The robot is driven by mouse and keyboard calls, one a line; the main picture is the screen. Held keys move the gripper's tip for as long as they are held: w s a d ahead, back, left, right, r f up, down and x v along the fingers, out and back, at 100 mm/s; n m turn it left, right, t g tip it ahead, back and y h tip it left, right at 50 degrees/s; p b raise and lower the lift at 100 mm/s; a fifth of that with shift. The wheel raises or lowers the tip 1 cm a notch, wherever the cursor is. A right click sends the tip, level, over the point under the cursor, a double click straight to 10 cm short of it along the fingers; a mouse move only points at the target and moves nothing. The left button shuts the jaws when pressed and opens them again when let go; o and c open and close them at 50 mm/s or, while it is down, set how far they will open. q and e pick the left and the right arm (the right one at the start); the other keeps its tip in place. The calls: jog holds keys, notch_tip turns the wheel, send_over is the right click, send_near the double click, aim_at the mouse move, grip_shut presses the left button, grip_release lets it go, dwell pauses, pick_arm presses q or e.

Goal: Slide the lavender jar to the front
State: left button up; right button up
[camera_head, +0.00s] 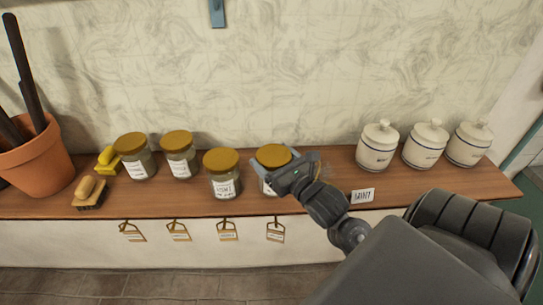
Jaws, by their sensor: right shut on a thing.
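Several glass jars with gold lids stand in a row on the wooden shelf. From left to right they are the first jar (139,165), the second jar (181,164), the third jar (224,184) and the fourth jar (267,187). The third jar stands nearer the front edge than the first two. The labels are too small to read, so I cannot tell which jar is lavender. My right gripper (280,170) is shut on the fourth jar, which is upright and partly hidden behind it. My left gripper is not in view.
The wooden shelf (330,195) has tags hanging below its front edge. White lidded canisters (377,150) stand at the right, with a small card (362,195) before them. A terracotta pot (35,165) and a brush (90,193) are at the left.

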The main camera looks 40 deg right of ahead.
jog(key=shift+s+a, duration=0.2)
jog(key=shift+s, duration=0.05)
jog(key=o, duration=1.1)
jog(key=shift+o, duration=0.2)
jog(key=shift+s, duration=0.25)
jog(key=s+p, duration=0.4)
jog(key=s, duration=0.6)
jog(key=shift+a+p, duration=0.25)
jog(key=shift+p, duration=0.1)
